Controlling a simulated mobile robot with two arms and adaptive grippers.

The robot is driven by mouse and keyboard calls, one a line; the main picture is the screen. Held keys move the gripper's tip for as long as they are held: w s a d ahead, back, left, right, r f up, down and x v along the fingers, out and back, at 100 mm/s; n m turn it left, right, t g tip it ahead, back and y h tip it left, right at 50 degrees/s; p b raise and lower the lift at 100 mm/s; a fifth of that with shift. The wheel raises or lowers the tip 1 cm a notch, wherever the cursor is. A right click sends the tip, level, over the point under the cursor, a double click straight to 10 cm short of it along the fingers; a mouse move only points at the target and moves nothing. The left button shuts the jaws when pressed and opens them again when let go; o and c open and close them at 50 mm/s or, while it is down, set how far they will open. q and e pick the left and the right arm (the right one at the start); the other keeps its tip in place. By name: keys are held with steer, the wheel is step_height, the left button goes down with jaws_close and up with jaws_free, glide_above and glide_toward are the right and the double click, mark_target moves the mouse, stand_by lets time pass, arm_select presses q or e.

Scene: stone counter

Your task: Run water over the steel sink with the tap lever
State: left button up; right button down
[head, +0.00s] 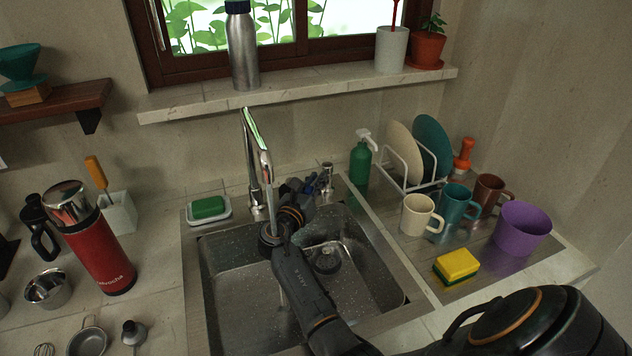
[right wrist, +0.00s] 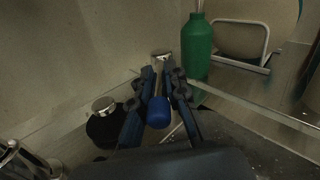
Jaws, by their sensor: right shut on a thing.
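The steel sink (head: 223,285) is set in the counter, its basin speckled with drops. The chrome tap (head: 252,160) arches over it, and a thin pale stream of water (head: 282,292) shows below the spout, partly hidden by my right arm. The tap lever (head: 327,169) stands at the sink's back edge, right of the spout. My right gripper (head: 318,186) reaches across the sink and is shut on the lever. In the right wrist view, the lever's blue end (right wrist: 158,112) sits between the fingers, with chrome (right wrist: 161,58) beyond. My left gripper is out of view.
A green bottle (head: 360,162) and a plate rack (head: 393,170) stand close right of the lever. Mugs (head: 417,214), a purple cup (head: 521,228) and a sponge (head: 456,266) are on the drainboard. A soap dish (head: 209,216) and red flask (head: 99,250) are left.

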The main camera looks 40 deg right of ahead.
mark_target(329, 169)
steer(key=shift+s+d+r+t+p, duration=0.15)
steer(key=shift+t+p, duration=0.15)
steer(key=shift+p, duration=0.15)
steer(key=n+t+y+p, duration=0.1)
steer(key=p, duration=0.1)
steer(key=s+d+n+t+y+p, duration=0.1)
steer(key=n+t+y+p, duration=0.1)
steer(key=s+d+n+t+y+p, duration=0.1)
steer(key=n+t+y+p, duration=0.1)
steer(key=shift+s, duration=0.2)
steer(key=y, duration=0.1)
steer(key=d+n+t+y, duration=0.1)
steer(key=n+t+y+b, duration=0.1)
steer(key=shift+s+d+f, duration=0.15)
steer(key=shift+s+f, duration=0.1)
steer(key=shift+s, duration=0.1)
steer(key=shift+s+d+r+n+t+y+b, duration=0.1)
steer(key=shift+d+n+t+y+b, duration=0.2)
steer(key=shift+n+y+b, duration=0.35)
steer(key=shift+s+d+n+t+y+b, duration=0.1)
steer(key=shift+d+n+t+y+b, duration=0.15)
steer(key=shift+n+t+y, duration=0.35)
